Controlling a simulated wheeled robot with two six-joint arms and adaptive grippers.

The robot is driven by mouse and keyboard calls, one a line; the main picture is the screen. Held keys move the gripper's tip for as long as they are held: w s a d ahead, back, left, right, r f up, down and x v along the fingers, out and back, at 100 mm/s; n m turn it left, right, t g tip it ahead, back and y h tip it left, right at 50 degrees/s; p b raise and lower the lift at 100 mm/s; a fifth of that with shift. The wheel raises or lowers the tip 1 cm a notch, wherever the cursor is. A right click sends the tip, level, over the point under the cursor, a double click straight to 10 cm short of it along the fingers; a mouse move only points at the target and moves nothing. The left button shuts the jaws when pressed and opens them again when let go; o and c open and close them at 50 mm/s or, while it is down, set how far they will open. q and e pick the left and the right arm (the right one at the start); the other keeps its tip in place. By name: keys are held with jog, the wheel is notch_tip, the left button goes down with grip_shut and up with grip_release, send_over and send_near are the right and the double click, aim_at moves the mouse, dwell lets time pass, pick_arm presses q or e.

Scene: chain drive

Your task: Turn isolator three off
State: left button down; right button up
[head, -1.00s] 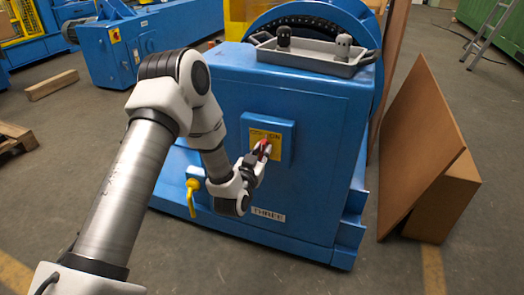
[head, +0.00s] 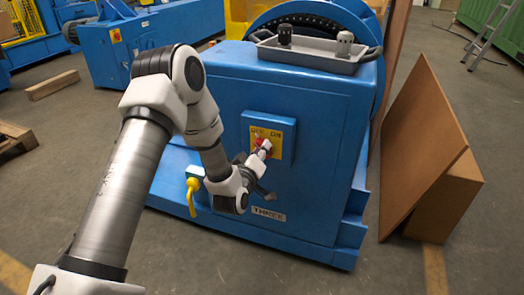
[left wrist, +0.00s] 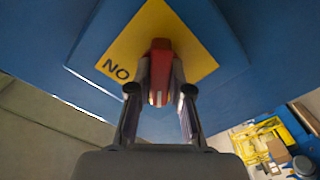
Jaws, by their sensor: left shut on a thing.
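Isolator three is a blue box (head: 285,124) with a yellow plate (head: 275,133) marked OFF and ON. It sits on the blue machine cabinet (head: 330,150), above a THREE label (head: 269,213). Its red handle (head: 260,143) is partly hidden by my left gripper (head: 264,151). In the left wrist view the red handle (left wrist: 160,54) stands between the two fingers of the left gripper (left wrist: 161,92), which is shut on it. The handle lies at a slant to the edges of the yellow plate (left wrist: 196,45). My right gripper is not in view.
A yellow hook-shaped part (head: 191,197) hangs left of my left gripper. A grey tray (head: 310,58) with two small knobbed items (head: 345,42) rests on the cabinet top. A brown board (head: 425,140) leans at the right. Open floor (head: 310,276) lies in front.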

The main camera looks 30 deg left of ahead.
pick_arm(q)
jog(key=shift+f+n, duration=0.1)
jog(key=shift+n, duration=0.2)
jog(key=c, duration=1.1)
grip_release()
jog(key=v, duration=1.2)
